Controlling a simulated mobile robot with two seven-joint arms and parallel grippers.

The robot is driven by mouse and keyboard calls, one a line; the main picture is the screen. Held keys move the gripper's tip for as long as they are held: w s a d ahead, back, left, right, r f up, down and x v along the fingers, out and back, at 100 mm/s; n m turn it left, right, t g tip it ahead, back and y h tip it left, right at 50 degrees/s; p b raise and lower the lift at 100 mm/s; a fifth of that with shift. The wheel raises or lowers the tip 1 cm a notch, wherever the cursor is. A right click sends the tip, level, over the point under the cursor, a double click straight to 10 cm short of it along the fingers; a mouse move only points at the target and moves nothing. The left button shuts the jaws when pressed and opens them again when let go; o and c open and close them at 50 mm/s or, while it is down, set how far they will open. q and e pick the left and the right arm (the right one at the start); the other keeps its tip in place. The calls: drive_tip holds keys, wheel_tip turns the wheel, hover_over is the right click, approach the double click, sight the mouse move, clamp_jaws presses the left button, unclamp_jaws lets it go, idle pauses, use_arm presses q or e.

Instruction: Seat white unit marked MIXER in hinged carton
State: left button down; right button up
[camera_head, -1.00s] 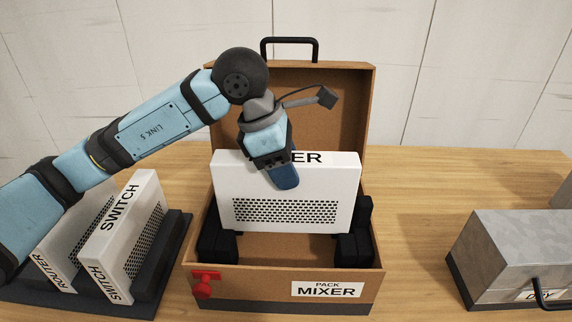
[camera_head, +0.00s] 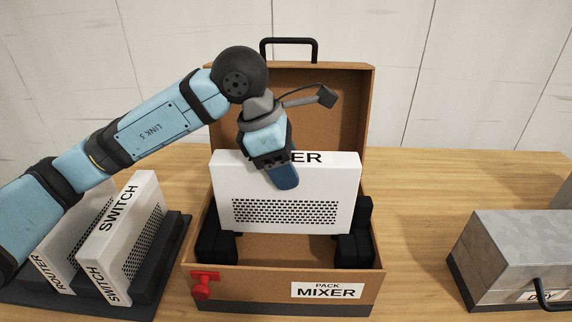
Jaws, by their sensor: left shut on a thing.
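The white MIXER unit (camera_head: 325,185) stands upright in the open hinged carton (camera_head: 225,281), with its perforated face toward me. Only "ER" of its top label shows; my gripper covers the rest. Its lower corners are beside the black foam blocks (camera_head: 355,248) at both sides, and bare carton floor shows below its lower edge. I cannot tell whether it rests fully on the foam. My left gripper (camera_head: 284,176) is shut on the unit's top edge, with one blue finger on the front face. My right gripper is not in view.
The carton's lid stands open behind the unit, with a black handle (camera_head: 289,42) on top. A red latch (camera_head: 205,285) is on the carton's front. White SWITCH (camera_head: 118,235) and ROUTER (camera_head: 62,260) units stand in a dark rack at left. A grey metal box (camera_head: 515,245) stands at right.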

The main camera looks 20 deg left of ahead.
use_arm(q)
drive_tip(key=shift+d+f, duration=0.15)
drive_tip(key=shift+f, duration=0.1)
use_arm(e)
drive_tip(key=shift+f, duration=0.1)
